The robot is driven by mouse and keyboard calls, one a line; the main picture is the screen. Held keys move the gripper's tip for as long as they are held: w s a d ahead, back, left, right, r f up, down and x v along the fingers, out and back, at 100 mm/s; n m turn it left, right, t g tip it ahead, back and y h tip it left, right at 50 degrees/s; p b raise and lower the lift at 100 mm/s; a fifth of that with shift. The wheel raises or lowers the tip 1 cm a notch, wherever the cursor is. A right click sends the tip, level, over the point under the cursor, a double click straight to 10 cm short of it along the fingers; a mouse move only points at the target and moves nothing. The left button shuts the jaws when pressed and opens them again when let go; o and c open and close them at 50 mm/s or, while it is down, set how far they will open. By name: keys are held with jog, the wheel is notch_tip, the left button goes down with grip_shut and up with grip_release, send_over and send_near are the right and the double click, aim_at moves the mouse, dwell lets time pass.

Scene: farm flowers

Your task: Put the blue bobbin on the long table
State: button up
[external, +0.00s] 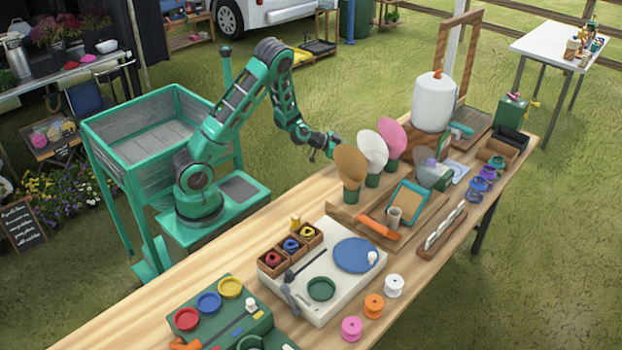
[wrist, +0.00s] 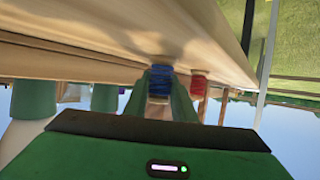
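In the wrist view, which is upside down, a blue bobbin (wrist: 161,79) shows between the green fingers of my gripper (wrist: 162,90). I cannot tell whether the fingers touch it or it stands beyond them. Another blue bobbin (external: 291,245) sits in a small wooden compartment box, and blue-purple bobbins (external: 479,184) stand in a row near the right edge.
A red bobbin-like item (wrist: 198,86) shows beside the blue one in the wrist view. Pink (external: 352,328), orange (external: 374,306) and white spools (external: 394,286) stand at the front. Bare wood shows at lower left.

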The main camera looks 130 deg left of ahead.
jog(key=shift+o, duration=1.3)
jog(key=shift+r, duration=0.15)
jog(key=v, duration=1.2)
